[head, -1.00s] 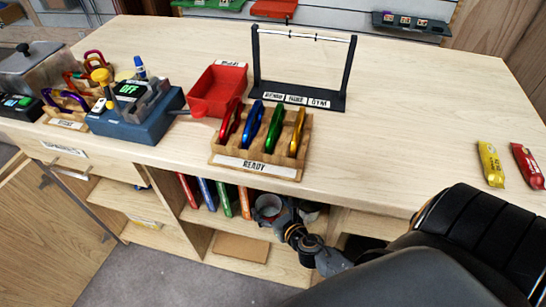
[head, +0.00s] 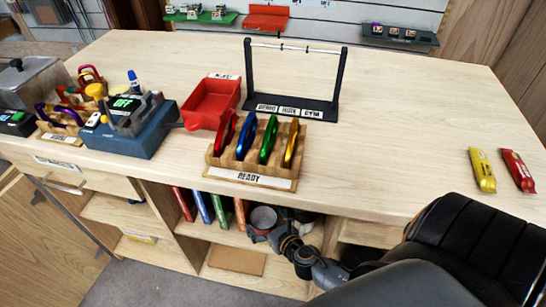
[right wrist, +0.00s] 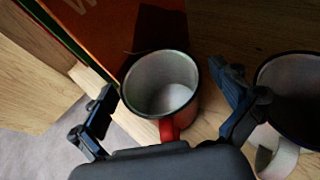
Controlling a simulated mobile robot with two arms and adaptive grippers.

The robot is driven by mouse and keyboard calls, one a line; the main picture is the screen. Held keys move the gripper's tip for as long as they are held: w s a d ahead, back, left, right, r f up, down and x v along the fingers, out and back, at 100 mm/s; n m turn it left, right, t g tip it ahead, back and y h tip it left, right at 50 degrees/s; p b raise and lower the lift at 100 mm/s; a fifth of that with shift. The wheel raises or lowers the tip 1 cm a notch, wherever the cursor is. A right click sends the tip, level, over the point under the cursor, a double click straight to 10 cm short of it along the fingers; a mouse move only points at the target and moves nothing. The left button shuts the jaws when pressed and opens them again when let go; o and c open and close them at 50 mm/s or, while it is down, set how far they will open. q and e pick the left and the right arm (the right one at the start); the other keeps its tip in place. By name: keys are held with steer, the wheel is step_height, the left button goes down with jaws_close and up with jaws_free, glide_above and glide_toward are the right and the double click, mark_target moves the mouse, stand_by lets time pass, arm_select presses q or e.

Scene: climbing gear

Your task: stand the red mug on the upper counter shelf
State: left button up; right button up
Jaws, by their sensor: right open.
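The red mug (right wrist: 170,129) stands upright in the right wrist view, its grey inside facing me and its red handle toward my wrist. In the head view the mug (head: 263,217) shows in the open compartment under the counter top, right of the books, partly hidden by my gripper. My right gripper (right wrist: 168,105) is open, with one finger on each side of the mug and gaps showing. In the head view this gripper (head: 262,236) reaches into the compartment from the right. The upper shelf (head: 226,236) carries the books. My left gripper is not in view.
A second dark-rimmed mug (right wrist: 292,95) with a pale handle stands close to my right finger. Books (head: 203,206) stand left of the red mug. The counter top (head: 380,150) overhangs the compartment. A brown board (head: 237,261) lies below.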

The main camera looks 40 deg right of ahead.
steer(key=v, duration=1.2)
steer(key=shift+b, duration=0.35)
steer(key=shift+r, duration=0.1)
